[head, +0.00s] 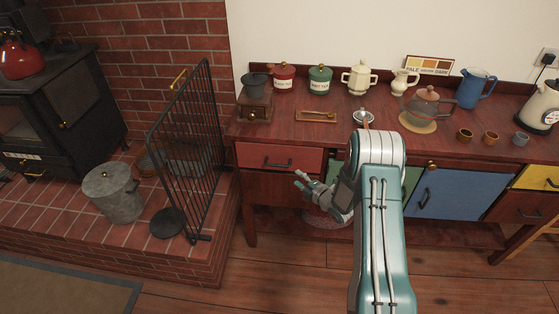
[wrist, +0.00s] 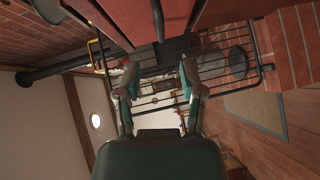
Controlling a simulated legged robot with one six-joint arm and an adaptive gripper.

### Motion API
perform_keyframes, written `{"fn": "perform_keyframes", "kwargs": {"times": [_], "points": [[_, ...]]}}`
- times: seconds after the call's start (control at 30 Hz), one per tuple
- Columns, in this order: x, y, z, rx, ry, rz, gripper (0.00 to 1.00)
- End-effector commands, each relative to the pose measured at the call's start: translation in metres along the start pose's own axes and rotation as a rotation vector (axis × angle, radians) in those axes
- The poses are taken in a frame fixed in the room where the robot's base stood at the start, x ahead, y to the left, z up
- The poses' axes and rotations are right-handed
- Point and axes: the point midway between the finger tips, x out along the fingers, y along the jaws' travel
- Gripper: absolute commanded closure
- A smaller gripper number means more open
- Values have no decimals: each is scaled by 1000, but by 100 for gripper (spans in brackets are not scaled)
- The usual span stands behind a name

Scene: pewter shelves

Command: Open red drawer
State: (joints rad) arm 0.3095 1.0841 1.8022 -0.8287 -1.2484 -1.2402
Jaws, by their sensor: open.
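The red drawer (head: 256,156) is at the left end of the long wooden sideboard, just under its top. Its front looks flush with the cabinet, and a dark bar handle (head: 276,164) sits on its lower middle. My gripper (head: 299,178) is open and empty, a little below and to the right of the handle, apart from it. In the wrist view my gripper (wrist: 160,78) shows its two fingers spread, with nothing between them.
A black fireguard (head: 188,150) stands left of the sideboard on the brick hearth, beside a metal bucket (head: 114,196). A coffee grinder (head: 254,104) and canisters stand on the top. A blue door (head: 463,192) is to the right. Floor in front is clear.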

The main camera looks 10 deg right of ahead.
Motion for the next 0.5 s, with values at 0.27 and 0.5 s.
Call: {"fn": "perform_keyframes", "kwargs": {"times": [0.27,0.5], "points": [[26,-3,-4,-10,11,7,49],[69,-3,-1,-5,9,8,49]]}}
